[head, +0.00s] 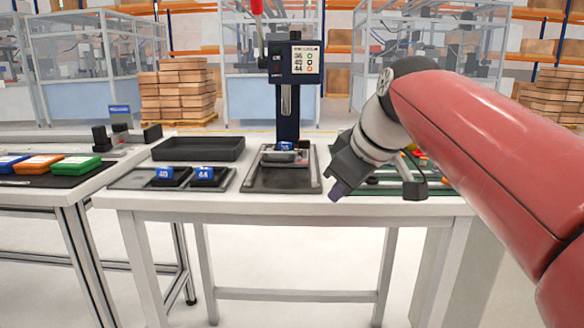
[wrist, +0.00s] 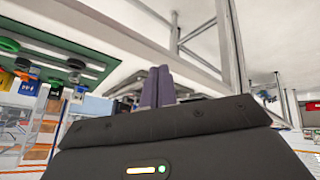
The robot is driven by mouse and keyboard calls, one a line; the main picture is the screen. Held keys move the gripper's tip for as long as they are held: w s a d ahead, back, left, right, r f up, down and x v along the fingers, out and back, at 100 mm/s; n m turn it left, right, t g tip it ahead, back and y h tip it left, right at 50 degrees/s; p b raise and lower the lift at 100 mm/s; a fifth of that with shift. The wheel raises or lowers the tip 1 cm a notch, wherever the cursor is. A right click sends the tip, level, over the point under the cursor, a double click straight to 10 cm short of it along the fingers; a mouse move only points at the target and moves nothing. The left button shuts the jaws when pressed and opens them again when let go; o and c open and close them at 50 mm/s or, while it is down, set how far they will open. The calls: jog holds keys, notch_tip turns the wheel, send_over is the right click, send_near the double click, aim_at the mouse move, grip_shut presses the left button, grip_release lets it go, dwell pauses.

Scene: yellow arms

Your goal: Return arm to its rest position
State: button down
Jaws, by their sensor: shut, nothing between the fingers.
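My red arm (head: 480,130) reaches in from the right side of the head view, bent at the elbow. My dark gripper (head: 338,192) hangs over the front edge of the white workbench (head: 285,205), right of the press fixture. Its purple fingers point down and to the left. In the wrist view the two purple fingers (wrist: 157,86) stand side by side, closed, with nothing held. The arm and gripper hide part of the green tray behind them.
A dark press (head: 288,110) with a small display stands on the bench, a blue-marked piece (head: 287,146) at its base. To its left are an empty black tray (head: 198,149) and a tray with two blue-labelled pieces. A side table (head: 25,198) holds coloured cases.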

jog(key=s+d+f+m+h, duration=0.1)
jog(key=s+d+f+m, duration=0.2)
jog(key=s+f, duration=0.6)
jog(key=s+d+f+m+h, duration=0.2)
jog(key=s+d+f+m, duration=0.2)
jog(key=f, duration=1)
jog(key=s+m, duration=0.3)
jog(key=s, duration=0.2)
jog(key=shift+s+d+g, duration=0.15)
jog(key=shift+s+g, duration=0.25)
jog(key=shift+r, duration=0.1)
